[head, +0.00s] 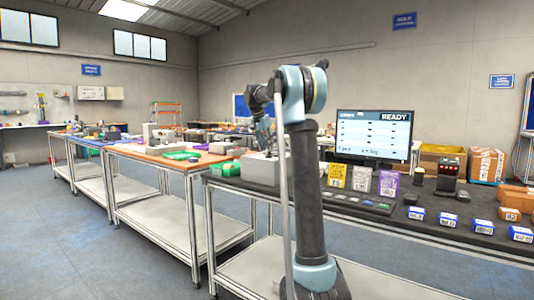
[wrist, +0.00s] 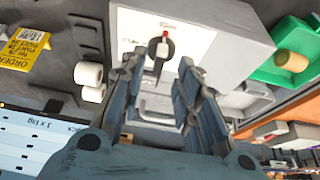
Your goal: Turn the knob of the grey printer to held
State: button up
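The grey printer (wrist: 225,35) fills the upper middle of the wrist view. Its knob (wrist: 162,47) is a dark disc with a pale lever tipped in red, pointing toward the top of that view. Small labels around the knob are too small to read. In the head view the printer (head: 258,169) stands on the dark table, partly behind my arm. My gripper (wrist: 157,66) is open and empty. Its fingertips lie on either side of the knob in the wrist view, with a gap to each side; I cannot tell how far they are from the printer face.
Two white rolls (wrist: 89,75) sit beside the printer. A green tray (wrist: 273,68) with a tan roll (wrist: 292,61) is on the other side. The monitor (head: 374,135) reads READY. Yellow cards (head: 337,175) and small blue-and-white boxes (head: 447,219) stand on the table.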

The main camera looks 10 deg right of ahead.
aim_at(268, 155)
jog(key=shift+x, duration=1.55)
grip_shut()
